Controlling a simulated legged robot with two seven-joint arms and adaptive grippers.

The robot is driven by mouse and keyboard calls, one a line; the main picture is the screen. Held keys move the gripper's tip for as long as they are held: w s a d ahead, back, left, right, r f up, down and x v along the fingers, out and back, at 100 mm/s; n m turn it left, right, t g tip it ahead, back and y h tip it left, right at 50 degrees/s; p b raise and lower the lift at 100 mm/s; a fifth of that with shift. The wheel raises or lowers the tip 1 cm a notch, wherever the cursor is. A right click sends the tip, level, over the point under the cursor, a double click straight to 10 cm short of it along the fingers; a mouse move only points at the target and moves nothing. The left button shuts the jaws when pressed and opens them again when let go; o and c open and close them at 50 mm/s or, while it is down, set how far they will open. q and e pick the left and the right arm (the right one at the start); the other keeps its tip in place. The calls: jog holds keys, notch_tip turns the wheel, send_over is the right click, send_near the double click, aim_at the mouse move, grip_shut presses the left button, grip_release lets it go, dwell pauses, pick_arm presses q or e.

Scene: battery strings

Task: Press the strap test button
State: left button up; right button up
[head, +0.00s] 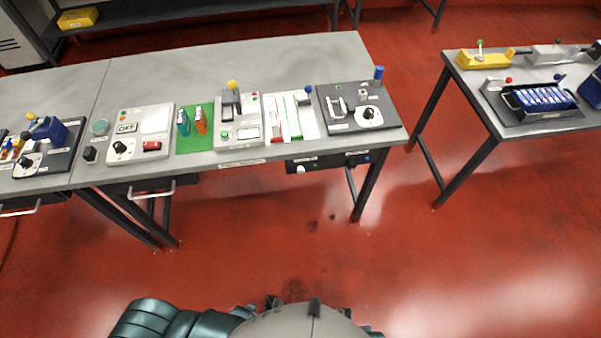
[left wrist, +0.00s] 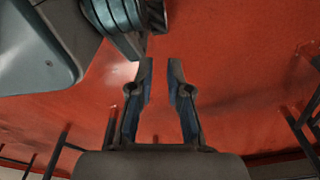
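A grey workbench (head: 245,62) stands ahead across the head view, with a row of test stations along its front. A white panel with green and red strips (head: 290,117) lies right of centre, between a light grey station (head: 239,123) and a dark station (head: 345,125) with a round black knob (head: 369,112). Labels are too small to read, so I cannot tell which control is the strap test button. My left gripper (left wrist: 161,78) is open and empty in the left wrist view, above red floor, touching nothing. My right gripper is not seen.
A second table (head: 467,73) at the right holds a black tray of blue cells (head: 541,98) and a yellow device (head: 482,60). A drawer handle (head: 152,194) sticks out under the bench. Red floor (head: 300,245) between me and the bench is clear.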

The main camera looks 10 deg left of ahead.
pick_arm(q)
grip_shut()
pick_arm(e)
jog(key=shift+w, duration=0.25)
pick_arm(q)
jog(key=shift+a, duration=0.1)
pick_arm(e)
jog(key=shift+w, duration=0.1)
pick_arm(q)
jog(key=shift+a, duration=0.15)
jog(key=shift+a, duration=0.3)
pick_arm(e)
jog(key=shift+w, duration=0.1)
pick_arm(q)
jog(key=shift+d, duration=0.55)
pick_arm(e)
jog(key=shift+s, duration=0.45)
